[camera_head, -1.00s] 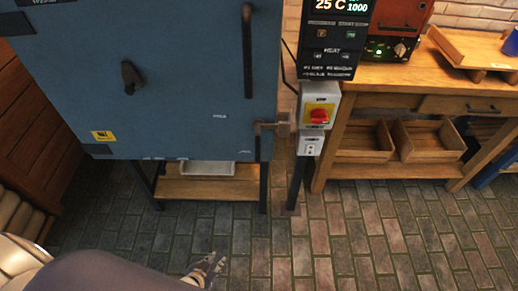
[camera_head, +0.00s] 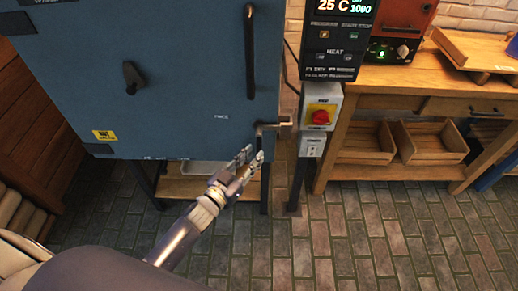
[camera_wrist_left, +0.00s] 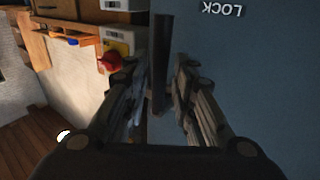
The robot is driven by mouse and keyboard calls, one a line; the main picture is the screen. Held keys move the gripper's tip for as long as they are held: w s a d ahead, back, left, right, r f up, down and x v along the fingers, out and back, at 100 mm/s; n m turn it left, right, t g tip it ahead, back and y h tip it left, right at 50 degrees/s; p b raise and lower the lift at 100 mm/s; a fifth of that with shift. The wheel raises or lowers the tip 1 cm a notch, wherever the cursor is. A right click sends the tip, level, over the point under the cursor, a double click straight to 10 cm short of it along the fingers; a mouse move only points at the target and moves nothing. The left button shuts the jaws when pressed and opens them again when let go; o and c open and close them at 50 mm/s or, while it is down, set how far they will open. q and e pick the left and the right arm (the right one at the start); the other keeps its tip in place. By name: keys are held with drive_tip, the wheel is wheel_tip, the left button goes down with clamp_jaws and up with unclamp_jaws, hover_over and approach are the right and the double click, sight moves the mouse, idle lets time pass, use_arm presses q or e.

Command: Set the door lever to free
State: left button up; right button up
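The door lever (camera_head: 268,127) is a dark bar at the lower right edge of the blue kiln door (camera_head: 190,60). A short arm runs left from a bracket at the door's edge, and a grip part hangs down from it. My left gripper (camera_head: 252,155) is open at the lever's lower end. In the left wrist view, the lever (camera_wrist_left: 162,60) stands between its two fingers, with gaps visible beside it. A LOCK label (camera_wrist_left: 222,9) shows upside down there. My right gripper is not in view.
A grey switch box (camera_head: 320,105) with a red knob stands close right of the lever, below the controller (camera_head: 335,45). A wooden workbench (camera_head: 400,90) is further right. A long vertical handle (camera_head: 250,55) is above the lever. The brick floor in front is clear.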

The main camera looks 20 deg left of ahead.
sight(257, 152)
use_arm(q)
drive_tip(key=x, duration=0.4)
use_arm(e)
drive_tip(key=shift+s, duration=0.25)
use_arm(q)
clamp_jaws()
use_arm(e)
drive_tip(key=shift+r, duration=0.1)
